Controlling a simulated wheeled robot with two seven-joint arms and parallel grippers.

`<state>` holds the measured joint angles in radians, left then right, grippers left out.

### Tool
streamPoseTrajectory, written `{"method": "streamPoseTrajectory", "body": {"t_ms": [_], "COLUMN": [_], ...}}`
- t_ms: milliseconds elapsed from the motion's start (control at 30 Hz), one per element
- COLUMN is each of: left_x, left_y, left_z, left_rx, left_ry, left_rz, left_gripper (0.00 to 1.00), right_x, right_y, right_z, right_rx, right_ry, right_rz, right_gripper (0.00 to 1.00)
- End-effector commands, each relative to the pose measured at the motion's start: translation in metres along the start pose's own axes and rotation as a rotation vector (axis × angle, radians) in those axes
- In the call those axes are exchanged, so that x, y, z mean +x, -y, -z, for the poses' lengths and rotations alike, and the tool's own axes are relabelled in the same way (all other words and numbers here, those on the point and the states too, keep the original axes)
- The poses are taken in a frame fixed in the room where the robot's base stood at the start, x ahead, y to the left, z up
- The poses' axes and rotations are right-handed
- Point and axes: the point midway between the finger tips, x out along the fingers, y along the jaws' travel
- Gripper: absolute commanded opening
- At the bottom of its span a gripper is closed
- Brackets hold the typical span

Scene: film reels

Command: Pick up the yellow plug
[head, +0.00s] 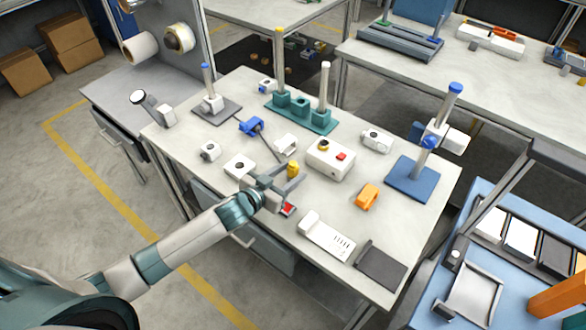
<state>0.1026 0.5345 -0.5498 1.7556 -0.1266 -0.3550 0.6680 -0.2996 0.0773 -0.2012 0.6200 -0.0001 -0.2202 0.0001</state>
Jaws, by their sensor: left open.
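The yellow plug (293,170) is a small yellow piece standing on the white worktable (225,232), left of a white box with a red button. My left gripper (285,184) reaches in from the left and is open. Its fingers are close to the plug, just on the near side of it in the picture. I cannot tell whether they touch it, and the gripper may hide part of its base. My right gripper is not in view.
The white box (330,160) stands right of the plug. A red-topped piece (288,208) lies by my gripper. A white box with a black knob (240,166) is to the left, an orange piece (367,196) to the right. A teal stand with posts (300,113) is behind.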

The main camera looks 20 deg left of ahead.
Motion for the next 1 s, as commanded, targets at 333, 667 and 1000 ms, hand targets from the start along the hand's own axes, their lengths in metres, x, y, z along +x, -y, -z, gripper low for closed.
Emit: {"method": "streamPoseTrajectory", "body": {"t_ms": [333,667,1000], "left_x": [0.018,0.017,0.017], "left_y": [-0.001,-0.001,-0.001], "left_z": [0.000,0.000,0.000], "left_rx": [0.000,0.000,0.000], "left_ry": [-0.001,-0.001,-0.001], "left_rz": [-0.001,-0.001,-0.001], "left_gripper": [0.44,0.44,0.00], "right_x": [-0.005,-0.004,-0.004], "right_y": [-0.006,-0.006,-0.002], "right_z": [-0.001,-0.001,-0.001], "right_rx": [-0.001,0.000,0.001], "right_ry": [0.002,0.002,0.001], "right_rz": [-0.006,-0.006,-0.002], "right_gripper": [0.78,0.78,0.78]}}
